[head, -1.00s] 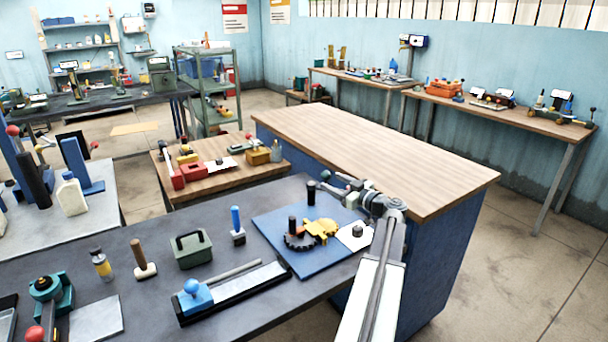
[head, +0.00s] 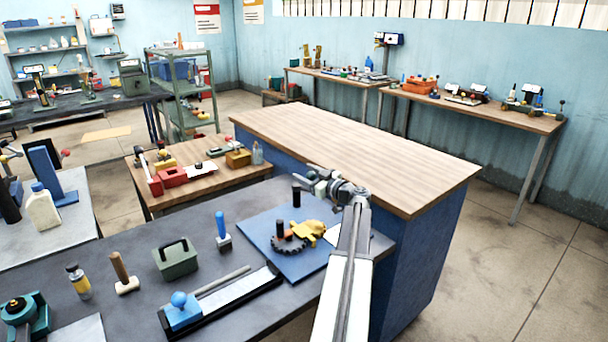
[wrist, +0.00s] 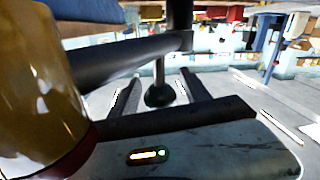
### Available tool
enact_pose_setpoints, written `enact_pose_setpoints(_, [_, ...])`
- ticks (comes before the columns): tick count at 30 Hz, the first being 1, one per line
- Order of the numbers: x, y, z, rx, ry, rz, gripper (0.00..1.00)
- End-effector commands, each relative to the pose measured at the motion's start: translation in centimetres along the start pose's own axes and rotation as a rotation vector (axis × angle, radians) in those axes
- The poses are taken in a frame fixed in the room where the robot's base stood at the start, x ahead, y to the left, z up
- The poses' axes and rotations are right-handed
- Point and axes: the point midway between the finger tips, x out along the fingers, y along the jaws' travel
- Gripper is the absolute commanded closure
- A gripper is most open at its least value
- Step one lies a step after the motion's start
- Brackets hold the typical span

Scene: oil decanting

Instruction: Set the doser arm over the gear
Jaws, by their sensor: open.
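A toothed dark gear (head: 289,246) lies on a blue board (head: 262,232), meshed beside a yellow gear (head: 308,232). A black post (head: 296,196) stands at the board's back. My gripper (head: 312,174) is open, above and behind the gears. In the wrist view, a black ball knob (wrist: 158,95) shows between my gripper's spread fingers (wrist: 163,92), with no clear grip on it. A black horizontal arm (wrist: 125,64) meets a black upright (wrist: 181,20) there; it may be the doser arm. An amber cylinder (wrist: 38,75) with a dark red base is close at the left.
A green box (head: 175,260), a blue-handled tool (head: 222,232) and a blue slider on a black tray (head: 185,312) stand left of the board. A bare wooden-topped bench (head: 360,150) lies behind my arm. Open floor (head: 500,270) is at the right.

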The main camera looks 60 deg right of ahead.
Motion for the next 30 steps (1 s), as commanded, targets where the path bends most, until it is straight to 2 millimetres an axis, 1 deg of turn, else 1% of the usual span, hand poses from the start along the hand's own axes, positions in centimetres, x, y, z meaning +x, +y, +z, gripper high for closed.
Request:
enact_pose_setpoints(7, [0.19,-0.09,-0.02,0.0,0.0,-0.001,0.45])
enact_pose_setpoints(8, [0.19,-0.1,-0.02,0.0,0.0,-0.001,0.53])
enact_pose_setpoints(9, [0.19,-0.11,-0.02,0.0,0.0,-0.001,0.64])
enact_pose_setpoints(11, [0.2,-0.11,-0.02,0.0,0.0,-0.001,0.81])
enact_pose_setpoints(12, [0.2,-0.11,-0.02,0.0,0.0,-0.001,0.92])
enact_pose_setpoints(13, [0.2,-0.12,-0.02,0.0,0.0,-0.001,1.0])
enact_pose_setpoints(30, [0.24,-0.19,-0.03,0.0,0.0,-0.002,1.0])
